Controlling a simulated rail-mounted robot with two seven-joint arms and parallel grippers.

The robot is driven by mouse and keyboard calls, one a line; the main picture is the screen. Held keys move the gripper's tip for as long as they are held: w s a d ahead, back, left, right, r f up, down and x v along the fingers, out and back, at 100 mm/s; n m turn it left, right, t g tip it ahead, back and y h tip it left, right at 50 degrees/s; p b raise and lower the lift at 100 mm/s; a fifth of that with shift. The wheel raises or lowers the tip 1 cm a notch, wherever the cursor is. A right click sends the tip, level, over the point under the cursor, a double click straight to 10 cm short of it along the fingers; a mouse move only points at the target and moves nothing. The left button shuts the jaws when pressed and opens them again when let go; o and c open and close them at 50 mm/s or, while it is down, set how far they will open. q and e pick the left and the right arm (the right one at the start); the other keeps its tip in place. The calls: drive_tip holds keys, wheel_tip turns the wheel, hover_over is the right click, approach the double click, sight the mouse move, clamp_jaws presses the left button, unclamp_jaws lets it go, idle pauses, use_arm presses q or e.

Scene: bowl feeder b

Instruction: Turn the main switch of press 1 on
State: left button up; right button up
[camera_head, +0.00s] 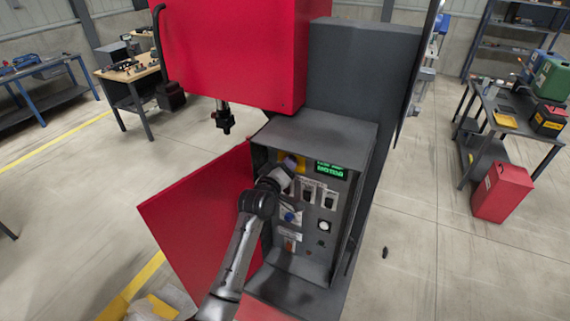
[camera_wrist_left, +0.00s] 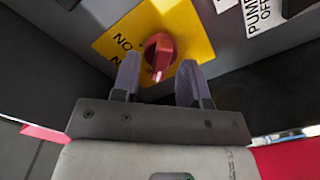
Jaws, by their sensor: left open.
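The main switch, a red rotary knob (camera_wrist_left: 158,56) on a yellow plate (camera_wrist_left: 198,26), shows in the left wrist view. The plate also shows at the upper left of the control panel in the head view (camera_head: 287,160). My left gripper (camera_wrist_left: 157,78) is open, its two purple-grey fingers on either side of the knob's lower part. I cannot tell whether they touch it. In the head view my left gripper (camera_head: 289,163) reaches into the open cabinet (camera_head: 329,129) of the red press (camera_head: 235,50) and hides the knob. My right gripper is not in view.
The red cabinet door (camera_head: 200,211) stands open to the left. A table (camera_head: 505,120) and red bin (camera_head: 502,193) stand right; the floor between is mostly clear.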

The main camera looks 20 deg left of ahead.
use_arm(q)
drive_tip(key=shift+w, duration=0.15)
clamp_jaws()
idle(0.4)
